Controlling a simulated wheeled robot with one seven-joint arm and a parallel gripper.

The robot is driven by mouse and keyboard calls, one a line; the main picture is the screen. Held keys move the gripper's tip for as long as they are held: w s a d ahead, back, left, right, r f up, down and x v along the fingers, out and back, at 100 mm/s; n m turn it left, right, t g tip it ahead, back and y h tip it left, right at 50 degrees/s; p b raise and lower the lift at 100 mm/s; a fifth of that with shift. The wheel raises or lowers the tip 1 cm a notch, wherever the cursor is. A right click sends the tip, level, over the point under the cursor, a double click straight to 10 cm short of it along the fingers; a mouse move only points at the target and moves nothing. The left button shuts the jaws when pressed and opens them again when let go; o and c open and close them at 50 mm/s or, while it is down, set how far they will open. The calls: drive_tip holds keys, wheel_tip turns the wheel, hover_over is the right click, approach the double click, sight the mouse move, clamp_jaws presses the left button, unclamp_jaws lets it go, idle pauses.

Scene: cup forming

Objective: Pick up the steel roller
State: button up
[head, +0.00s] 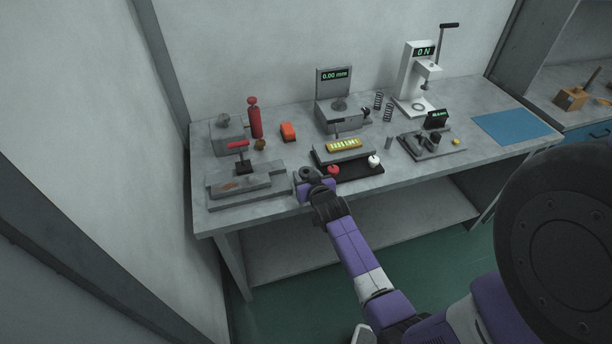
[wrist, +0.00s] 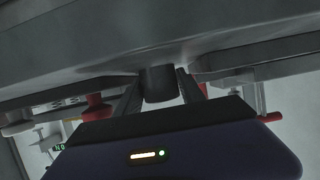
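A dark grey cylinder (wrist: 158,84), which looks like the steel roller, sits between the two fingers of my gripper (wrist: 160,90) in the wrist view. One finger is close on each side of it. In the head view my gripper (head: 313,176) is over the bench's front edge, left of the black tray (head: 362,171). Its fingers and the cylinder are not clear there.
A red knob (head: 333,169) and a white knob (head: 374,160) are close to the right of my gripper. A grey fixture with a red handle (head: 238,146) stands to the left. The blue mat (head: 512,126) on the far right is clear.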

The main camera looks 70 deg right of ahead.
clamp_jaws()
